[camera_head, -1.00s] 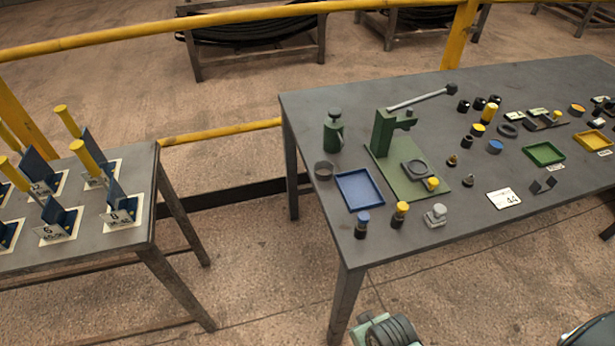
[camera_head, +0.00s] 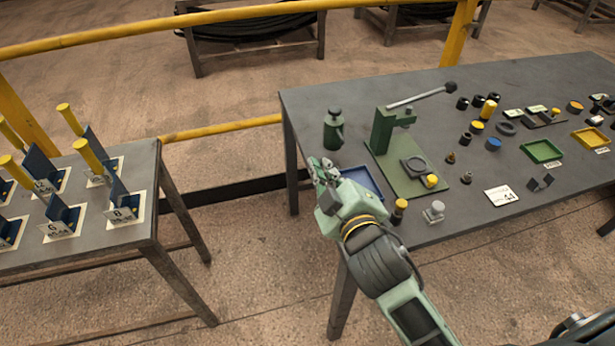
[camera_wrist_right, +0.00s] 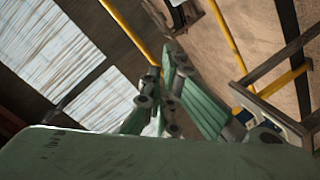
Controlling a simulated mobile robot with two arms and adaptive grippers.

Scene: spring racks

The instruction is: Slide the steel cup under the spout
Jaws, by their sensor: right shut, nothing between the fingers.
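The green dispenser (camera_head: 333,130) with a dark top stands at the left end of the workbench; its spout is too small to make out clearly. My right gripper (camera_head: 320,168) reaches over the bench's left edge, just in front of the dispenser. It is shut with nothing held. The steel cup is hidden, with my right gripper covering the spot in front of the dispenser. In the right wrist view the green fingers (camera_wrist_right: 165,95) show against the roof and floor, with no cup in sight. My left gripper is not in view.
My right arm partly covers a blue tray (camera_head: 362,180). A second table (camera_head: 140,200) with yellow-handled fixtures stands left, across a gap.

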